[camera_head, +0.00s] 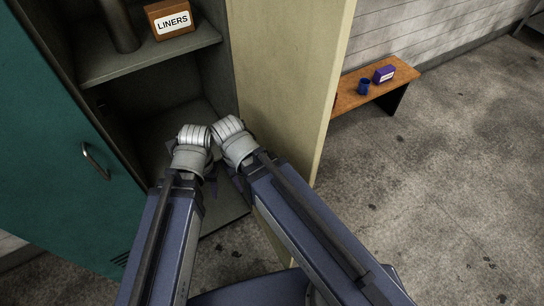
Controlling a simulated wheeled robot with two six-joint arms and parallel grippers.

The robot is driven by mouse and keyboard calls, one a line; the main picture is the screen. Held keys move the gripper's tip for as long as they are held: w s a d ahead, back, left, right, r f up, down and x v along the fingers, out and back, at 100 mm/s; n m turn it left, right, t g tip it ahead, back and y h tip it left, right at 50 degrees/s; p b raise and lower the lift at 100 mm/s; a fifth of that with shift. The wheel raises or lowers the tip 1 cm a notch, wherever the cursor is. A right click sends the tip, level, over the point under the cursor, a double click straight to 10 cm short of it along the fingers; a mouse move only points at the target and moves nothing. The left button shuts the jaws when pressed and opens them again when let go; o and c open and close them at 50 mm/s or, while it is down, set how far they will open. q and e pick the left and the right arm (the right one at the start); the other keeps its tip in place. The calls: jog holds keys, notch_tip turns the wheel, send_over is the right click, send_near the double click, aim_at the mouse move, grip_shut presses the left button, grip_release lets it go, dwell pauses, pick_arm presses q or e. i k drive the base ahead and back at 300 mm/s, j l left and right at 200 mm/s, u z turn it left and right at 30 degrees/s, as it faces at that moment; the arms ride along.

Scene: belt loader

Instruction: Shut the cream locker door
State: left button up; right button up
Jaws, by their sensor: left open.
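The cream locker door (283,75) stands open on the right side of the locker opening. Its broad face is turned toward the opening and its free edge points toward me. My left gripper (192,160) is in front of the opening, left of the cream door; its jaws are open, with the fingers mostly hidden under the wrist. My right wrist (236,145) is close beside it, overlapping the lower part of the door in the picture. The right fingers are hidden, and I cannot tell whether that arm touches the door.
The locker's shelf (150,57) holds a LINERS box (170,17) and a dark cylinder (119,25). A teal door (50,150) with a handle is at left. A wooden bench (352,98) with a blue mug (364,87) and purple box (384,74) stands behind right. Floor at right is clear.

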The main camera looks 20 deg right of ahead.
aim_at(288, 56)
jog(key=k+l+u, duration=0.25)
jog(key=l, duration=0.25)
jog(key=k+l+u, duration=0.2)
jog(key=k+l, duration=0.2)
jog(key=l+u, duration=0.15)
jog(key=l, duration=0.3)
jog(key=k+l+u, duration=0.1)
jog(key=l, duration=0.3)
jog(key=k+l+u, duration=0.15)
jog(key=l, duration=0.25)
jog(key=k+l+u, duration=0.15)
jog(key=l, duration=0.25)
